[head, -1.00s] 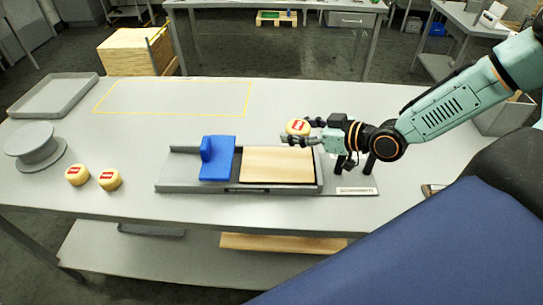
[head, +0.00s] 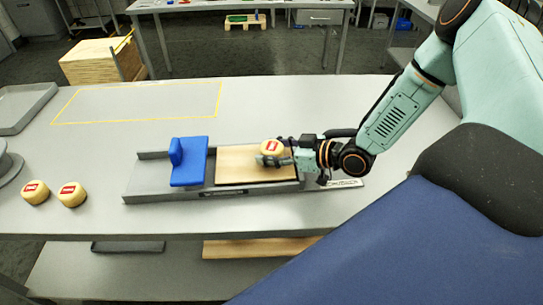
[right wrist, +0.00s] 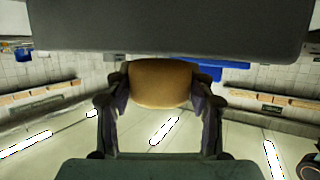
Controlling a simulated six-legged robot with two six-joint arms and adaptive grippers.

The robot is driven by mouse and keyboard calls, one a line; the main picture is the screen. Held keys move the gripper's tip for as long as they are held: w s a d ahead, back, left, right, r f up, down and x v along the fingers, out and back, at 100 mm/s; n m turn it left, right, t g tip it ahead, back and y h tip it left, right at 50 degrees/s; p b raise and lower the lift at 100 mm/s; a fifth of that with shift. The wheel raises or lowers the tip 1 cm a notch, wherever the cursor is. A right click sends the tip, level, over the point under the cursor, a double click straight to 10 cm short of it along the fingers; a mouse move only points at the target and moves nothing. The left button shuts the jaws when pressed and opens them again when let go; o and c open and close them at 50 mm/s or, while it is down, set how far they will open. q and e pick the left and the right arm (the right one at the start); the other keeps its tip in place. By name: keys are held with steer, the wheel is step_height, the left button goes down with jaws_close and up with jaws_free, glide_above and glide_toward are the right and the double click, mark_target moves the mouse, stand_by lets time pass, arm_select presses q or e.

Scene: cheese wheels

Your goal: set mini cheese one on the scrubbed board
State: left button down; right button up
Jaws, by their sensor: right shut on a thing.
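A small yellow cheese wheel with a red label (head: 271,147) is held in my right gripper (head: 276,158), over the right part of the wooden board (head: 238,168). In the right wrist view the cheese (right wrist: 160,83) sits between the two fingers (right wrist: 160,100). Whether its underside touches the board cannot be told. The board lies in a grey tray-like frame (head: 150,181), beside a blue upright block (head: 187,165). Two more mini cheeses with red labels, one (head: 35,192) and another (head: 71,194), stand at the left of the table. My left gripper is not in view.
A grey tray (head: 22,105) and a grey round stand (head: 8,165) are at the left edge. A yellow taped outline (head: 140,120) marks bare table behind the frame. The table front between the cheeses and the frame is clear.

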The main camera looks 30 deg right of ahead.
steer(key=shift+f, duration=0.4)
steer(key=shift+s+a+r, duration=0.1)
steer(key=shift+a+r, duration=0.05)
steer(key=shift+r, duration=0.05)
steer(key=shift+f, duration=0.15)
steer(key=o, duration=1)
steer(key=shift+f, duration=0.1)
steer(key=shift+o, duration=0.2)
steer(key=shift+r, duration=0.2)
